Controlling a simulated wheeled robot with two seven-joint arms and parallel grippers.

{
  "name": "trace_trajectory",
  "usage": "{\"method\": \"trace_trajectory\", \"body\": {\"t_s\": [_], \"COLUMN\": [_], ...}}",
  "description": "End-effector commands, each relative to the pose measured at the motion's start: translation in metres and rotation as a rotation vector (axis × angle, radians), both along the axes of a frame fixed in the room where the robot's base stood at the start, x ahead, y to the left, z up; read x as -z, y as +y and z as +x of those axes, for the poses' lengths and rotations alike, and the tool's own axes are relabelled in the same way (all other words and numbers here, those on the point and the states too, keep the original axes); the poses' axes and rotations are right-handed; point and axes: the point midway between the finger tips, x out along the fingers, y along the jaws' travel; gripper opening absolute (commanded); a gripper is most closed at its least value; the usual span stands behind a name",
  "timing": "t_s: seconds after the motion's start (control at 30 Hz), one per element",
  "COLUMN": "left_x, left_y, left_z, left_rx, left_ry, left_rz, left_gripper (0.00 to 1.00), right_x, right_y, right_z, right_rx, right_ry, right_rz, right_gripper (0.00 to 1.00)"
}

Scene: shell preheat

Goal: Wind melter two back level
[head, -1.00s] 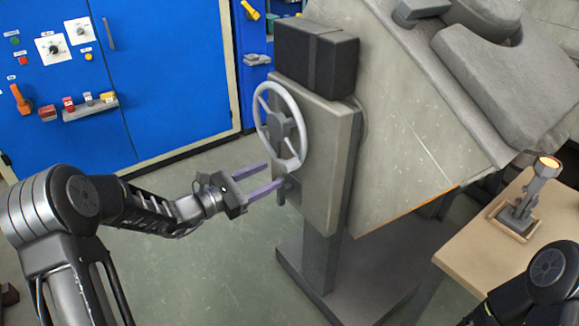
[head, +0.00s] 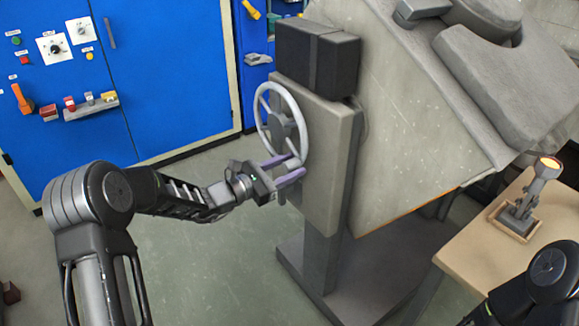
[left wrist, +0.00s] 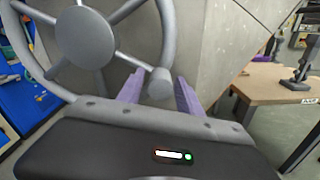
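The melter (head: 405,130) is a large grey body standing tilted on a post. A grey spoked handwheel (head: 284,127) sits on its gearbox plate (head: 325,165); the wheel also shows large in the left wrist view (left wrist: 85,38). My left gripper (head: 288,168) is at the wheel's lower rim, with its purple fingers apart. In the left wrist view a grey crank knob (left wrist: 159,84) on the rim shows between the two fingers, with no clear grip on it. My right gripper is out of view; only part of my right arm shows at the lower right.
A blue cabinet (head: 150,120) with knobs and switches stands at the back left. A wooden table (head: 462,245) at the right bears a joystick-like lever (head: 523,200) with a glowing orange top. The floor between cabinet and melter is clear.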

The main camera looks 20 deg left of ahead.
Motion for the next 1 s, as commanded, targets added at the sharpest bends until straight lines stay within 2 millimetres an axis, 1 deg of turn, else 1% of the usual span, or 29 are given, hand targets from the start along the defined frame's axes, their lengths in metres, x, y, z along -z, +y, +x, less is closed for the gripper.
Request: {"method": "trace_trajectory", "body": {"t_s": [0.03, 0.07, 0.5, 1.0], "left_x": [0.0000, 0.0000, 0.0012, 0.0027], "left_y": [0.0001, 0.0001, -0.0015, -0.0031], "left_z": [-0.0002, -0.0002, -0.0010, -0.0017], "left_rx": [0.000, 0.000, 0.004, 0.007], "left_ry": [0.000, 0.000, 0.003, 0.006], "left_rz": [0.000, 0.000, 0.000, -0.001], "left_gripper": [0.38, 0.35, 0.00, 0.00], "right_x": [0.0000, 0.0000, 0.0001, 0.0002], "right_y": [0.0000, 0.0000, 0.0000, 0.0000], "right_z": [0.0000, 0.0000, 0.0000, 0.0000], "right_rx": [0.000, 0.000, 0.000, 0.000], "right_ry": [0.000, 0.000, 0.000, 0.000], "right_rz": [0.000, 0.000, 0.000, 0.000], "right_gripper": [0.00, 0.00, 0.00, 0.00]}}
